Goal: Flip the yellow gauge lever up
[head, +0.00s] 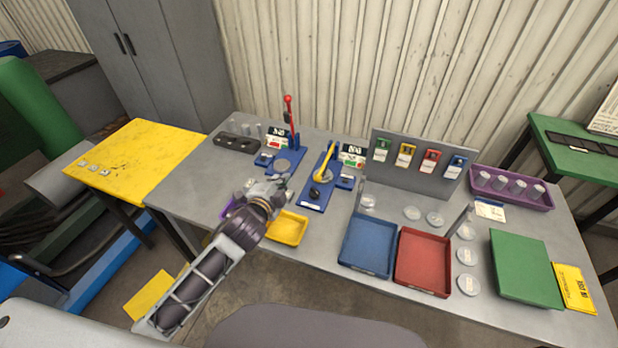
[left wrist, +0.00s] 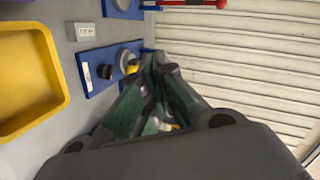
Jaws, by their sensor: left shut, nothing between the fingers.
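The yellow gauge lever (head: 325,164) is on a blue base plate (head: 311,207) in the middle of the table. In the left wrist view a small yellow piece (left wrist: 133,66) shows beside a dark knob on the blue plate (left wrist: 92,75); my fingers hide the rest. My left gripper (head: 284,181) is to the left of the lever, above the table, shut and empty. Its closed fingers also show in the left wrist view (left wrist: 158,72). My right gripper is not in view.
A second gauge with an upright red lever (head: 289,112) stands behind and to the left. A yellow tray (head: 287,229) is close in front of my left gripper. Blue (head: 366,246) and red (head: 422,262) trays are at front right. A grey panel with colored tags (head: 418,165) stands behind.

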